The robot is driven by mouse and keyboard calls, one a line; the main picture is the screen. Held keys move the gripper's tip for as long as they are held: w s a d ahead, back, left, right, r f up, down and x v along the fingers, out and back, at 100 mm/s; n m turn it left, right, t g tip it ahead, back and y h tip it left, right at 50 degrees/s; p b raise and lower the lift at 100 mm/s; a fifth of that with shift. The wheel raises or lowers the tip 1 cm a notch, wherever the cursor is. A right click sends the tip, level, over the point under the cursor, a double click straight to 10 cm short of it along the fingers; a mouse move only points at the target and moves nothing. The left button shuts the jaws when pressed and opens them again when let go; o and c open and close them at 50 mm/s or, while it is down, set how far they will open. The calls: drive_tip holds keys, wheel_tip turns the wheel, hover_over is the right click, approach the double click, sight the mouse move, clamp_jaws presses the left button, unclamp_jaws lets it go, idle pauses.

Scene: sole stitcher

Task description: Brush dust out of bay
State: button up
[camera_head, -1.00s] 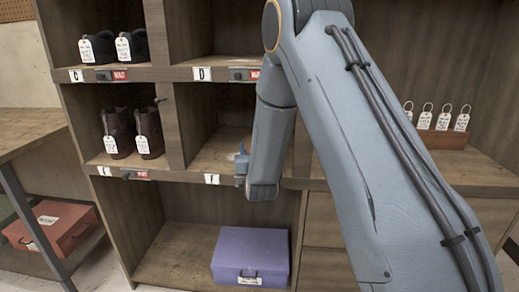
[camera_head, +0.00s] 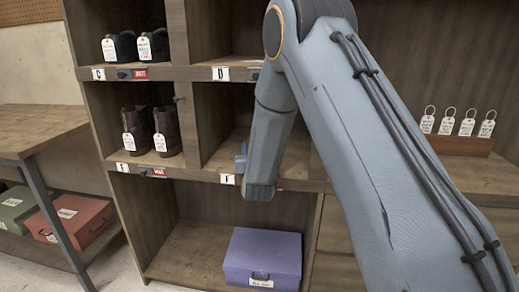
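The bay above the label F (camera_head: 228,179) is a wooden compartment (camera_head: 222,112) in the shelf's middle row, empty in its visible left part. My arm stands in front of it and hides its right side. The arm's end hangs at the bay's front edge. Only a small blue part of my gripper (camera_head: 241,160) shows left of the last link, near the bay floor. Its fingers are hidden, so I cannot tell whether it is open or holds anything. No brush or dust can be made out.
Tagged brown boots (camera_head: 150,130) fill the bay to the left, with dark tagged shoes (camera_head: 137,46) above. A purple box (camera_head: 263,258) stands in the bottom bay. A tag rack (camera_head: 458,144) is at right. A workbench (camera_head: 40,132) stands left, above red (camera_head: 80,222) and green boxes (camera_head: 15,208).

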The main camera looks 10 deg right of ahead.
drive_tip(key=shift+w+a+f, duration=0.1)
drive_tip(key=shift+w+a, duration=0.05)
drive_tip(key=shift+a, duration=0.6)
drive_tip(key=shift+w+a, duration=0.15)
drive_tip(key=shift+a, duration=0.5)
drive_tip(key=shift+w+a, duration=0.15)
drive_tip(key=shift+a, duration=0.45)
drive_tip(key=c, duration=0.3)
drive_tip(key=shift+s+d, duration=0.1)
drive_tip(key=shift+d, duration=0.1)
drive_tip(key=shift+c, duration=0.2)
drive_tip(key=shift+s, duration=0.55)
drive_tip(key=shift+s+d+f+p, duration=0.1)
drive_tip(key=shift+s+d+p, duration=0.2)
drive_tip(key=shift+d, duration=0.7)
drive_tip(key=shift+s+d+f+p, duration=0.15)
drive_tip(key=shift+s+d, duration=0.25)
drive_tip(key=shift+d, duration=0.6)
